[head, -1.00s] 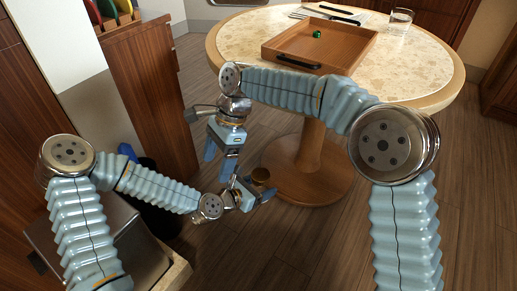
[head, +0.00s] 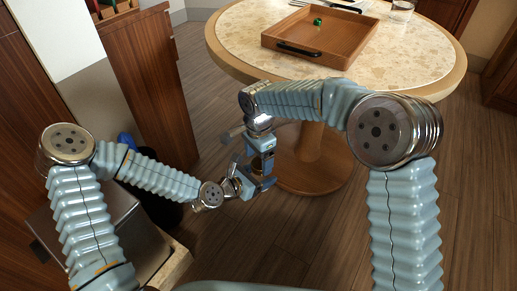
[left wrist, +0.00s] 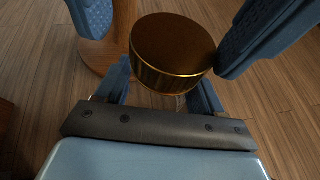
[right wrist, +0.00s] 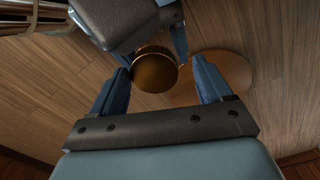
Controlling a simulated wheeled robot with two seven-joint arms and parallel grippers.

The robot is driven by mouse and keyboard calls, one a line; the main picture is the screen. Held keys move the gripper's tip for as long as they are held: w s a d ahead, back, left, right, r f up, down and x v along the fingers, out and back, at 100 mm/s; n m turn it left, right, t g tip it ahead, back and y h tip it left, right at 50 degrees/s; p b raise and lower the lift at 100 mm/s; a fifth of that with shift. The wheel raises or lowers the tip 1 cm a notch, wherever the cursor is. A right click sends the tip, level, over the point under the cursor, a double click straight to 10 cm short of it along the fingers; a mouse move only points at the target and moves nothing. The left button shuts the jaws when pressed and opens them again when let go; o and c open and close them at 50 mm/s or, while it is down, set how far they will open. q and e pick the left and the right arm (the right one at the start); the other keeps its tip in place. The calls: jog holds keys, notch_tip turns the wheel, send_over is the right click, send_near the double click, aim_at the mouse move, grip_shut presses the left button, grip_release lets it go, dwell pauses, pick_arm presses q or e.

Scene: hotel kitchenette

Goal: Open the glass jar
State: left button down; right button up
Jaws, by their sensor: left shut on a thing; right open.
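The glass jar shows mostly as its round gold lid (left wrist: 172,48) in the left wrist view, with a little clear glass below it. The lid also shows in the right wrist view (right wrist: 155,70). My left gripper (head: 246,184) is shut on the jar below the lid and holds it above the floor. My right gripper (head: 257,172) is open just above the jar. Its blue fingers stand on either side of the lid in the left wrist view, and I cannot tell if they touch it. In the head view the grippers hide the jar.
A round table (head: 233,50) stands ahead, with a wooden tray (head: 366,47) holding a small green object (head: 317,21). A drinking glass (head: 402,10) stands at its back right. A wooden cabinet (head: 150,80) is at the left. Open floor (head: 300,235) lies below the grippers.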

jog(key=shift+f, duration=0.15)
jog(key=c, duration=1.1)
jog(key=shift+o, duration=0.2)
jog(key=n, duration=0.6)
jog(key=shift+a, duration=0.1)
jog(key=n, duration=0.3)
jog(key=shift+s+a+r+n, duration=0.1)
jog(key=shift+r+n, duration=0.1)
jog(key=shift+n, duration=0.3)
jog(key=o, duration=1.2)
jog(key=shift+c, duration=0.2)
